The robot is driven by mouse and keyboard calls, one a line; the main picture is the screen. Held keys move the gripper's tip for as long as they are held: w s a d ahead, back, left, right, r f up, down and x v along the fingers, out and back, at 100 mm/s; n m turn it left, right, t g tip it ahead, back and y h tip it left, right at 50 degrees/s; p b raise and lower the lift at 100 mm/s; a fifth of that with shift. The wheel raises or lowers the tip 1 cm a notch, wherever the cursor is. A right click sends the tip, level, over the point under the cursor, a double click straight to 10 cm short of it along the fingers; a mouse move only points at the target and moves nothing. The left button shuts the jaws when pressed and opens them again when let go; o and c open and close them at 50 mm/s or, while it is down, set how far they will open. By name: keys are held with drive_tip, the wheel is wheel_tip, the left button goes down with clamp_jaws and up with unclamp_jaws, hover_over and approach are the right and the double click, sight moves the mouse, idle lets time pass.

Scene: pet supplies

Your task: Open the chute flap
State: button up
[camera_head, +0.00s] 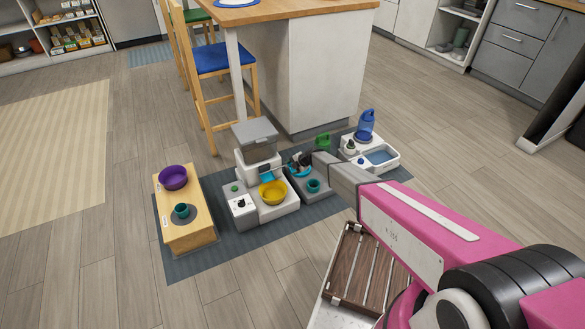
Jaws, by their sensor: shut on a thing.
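A pet feeder (255,150) with a grey lid and white body stands on the blue-grey mat. Its light-blue chute flap (267,177) shows low at the front, above a yellow bowl (273,191). My gripper (287,166) reaches in from the right at the end of my pink and grey arm. It is shut on the flap at the feeder's right side. The fingertips are small and dark here, so the exact grip and the flap's angle are hard to make out.
A wooden stand with purple (173,177) and teal bowls is at the left. A water fountain (369,155) with a blue bottle (366,125) is at the right. A kitchen island (325,70) and blue-seated chair (211,60) stand behind.

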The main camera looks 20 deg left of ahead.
drive_tip(key=shift+d, duration=0.1)
drive_tip(key=v, duration=1)
drive_tip(key=shift+d+r, duration=0.2)
drive_tip(key=shift+r, duration=0.1)
